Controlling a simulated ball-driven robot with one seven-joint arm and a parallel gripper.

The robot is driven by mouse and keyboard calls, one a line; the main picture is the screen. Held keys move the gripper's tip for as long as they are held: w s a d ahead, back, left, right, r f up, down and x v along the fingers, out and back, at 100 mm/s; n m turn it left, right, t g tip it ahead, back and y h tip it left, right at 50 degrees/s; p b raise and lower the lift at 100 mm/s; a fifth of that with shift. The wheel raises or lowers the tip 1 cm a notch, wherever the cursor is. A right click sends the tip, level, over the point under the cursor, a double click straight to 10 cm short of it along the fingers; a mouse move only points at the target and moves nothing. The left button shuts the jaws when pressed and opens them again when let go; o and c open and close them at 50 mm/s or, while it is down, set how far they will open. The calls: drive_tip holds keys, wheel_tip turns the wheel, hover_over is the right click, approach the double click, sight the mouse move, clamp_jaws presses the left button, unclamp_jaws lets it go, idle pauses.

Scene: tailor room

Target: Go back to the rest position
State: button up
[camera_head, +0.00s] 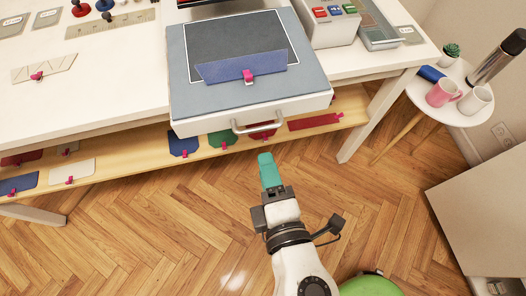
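My gripper (269,170) has teal fingertips and hangs over the wooden floor (220,215), in front of the pulled-out drawer-like box (210,125) of the white table (110,100). It is apart from the box and its metal handle (257,127), which lie just above it in the picture. The fingers overlap from this angle, so I cannot tell whether they are open or shut. I see no object held between them.
A blue fabric piece with a pink clip (249,77) lies on the box. A shelf (105,165) below holds several coloured fabric pieces. A round side table (442,108) with mugs stands at the right, near a white cabinet (490,205). The floor at lower left is clear.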

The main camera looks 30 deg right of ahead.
drive_tip(key=shift+s+a+r, duration=0.1)
drive_tip(key=shift+s+a, duration=0.05)
drive_tip(key=shift+s, duration=0.4)
drive_tip(key=s+d+f+m+g, duration=0.3)
drive_tip(key=d+f+m+g, duration=0.75)
drive_tip(key=d+f, duration=0.45)
drive_tip(key=shift+s+d+f+m+g+y, duration=0.15)
drive_tip(key=shift+s+f+m+g+y, duration=0.4)
drive_tip(key=shift+s+m+y, duration=0.2)
drive_tip(key=shift+s+d+f+m+g+y, duration=0.1)
drive_tip(key=shift+s+f+m+g+y, duration=0.4)
drive_tip(key=shift+s+m+y, duration=0.25)
drive_tip(key=shift+s+d+f+m+g+y, duration=0.15)
drive_tip(key=shift+s+f+m+g+y, duration=0.3)
drive_tip(key=shift+s+m+g+y, duration=0.3)
drive_tip(key=shift+w, duration=0.1)
